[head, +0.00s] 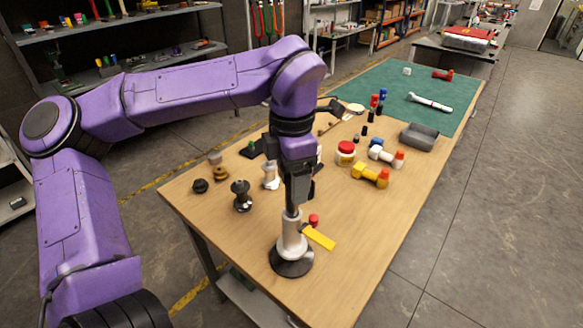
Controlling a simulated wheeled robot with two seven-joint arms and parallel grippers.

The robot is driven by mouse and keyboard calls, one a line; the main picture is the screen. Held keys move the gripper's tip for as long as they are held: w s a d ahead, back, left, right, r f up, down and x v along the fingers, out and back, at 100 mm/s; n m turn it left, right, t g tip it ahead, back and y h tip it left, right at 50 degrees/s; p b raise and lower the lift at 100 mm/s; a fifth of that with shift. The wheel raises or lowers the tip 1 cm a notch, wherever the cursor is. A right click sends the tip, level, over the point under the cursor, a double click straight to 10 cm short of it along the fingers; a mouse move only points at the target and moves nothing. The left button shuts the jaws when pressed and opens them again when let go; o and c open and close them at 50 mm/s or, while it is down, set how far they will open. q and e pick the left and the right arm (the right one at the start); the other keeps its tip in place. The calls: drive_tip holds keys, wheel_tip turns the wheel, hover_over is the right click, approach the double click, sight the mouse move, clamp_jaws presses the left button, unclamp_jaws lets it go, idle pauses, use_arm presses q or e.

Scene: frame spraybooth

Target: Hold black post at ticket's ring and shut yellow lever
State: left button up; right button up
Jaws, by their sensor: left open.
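A stand with a round black base and silver column (291,246) is on the near end of the wooden table. The yellow lever (319,238) sticks out from its upper right side and slopes down to the right. A thin dark post (292,211) rises from the column into my left gripper. My left gripper (296,198) is open, pointing down over the stand, with its fingers at the post's upper part. I cannot tell if they touch it. The post's top is hidden by the gripper. I cannot make out a ticket or its ring. My right gripper is not in view.
A red knob (314,220) shows beside the stand. A black turned piece (241,196) stands to its left. A red-lidded jar (346,152), a yellow fitting (371,176) and a grey tray (419,136) lie farther back. The table's near right part is clear.

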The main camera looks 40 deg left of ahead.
use_arm(q)
clamp_jaws()
drive_tip(key=shift+r, duration=0.15)
drive_tip(key=shift+r+p, duration=0.3)
drive_tip(key=shift+p, duration=0.15)
drive_tip(key=shift+r+p, duration=2.4)
drive_tip(key=shift+r, duration=0.2)
drive_tip(key=shift+p, duration=0.35)
idle(0.5)
idle(1.0)
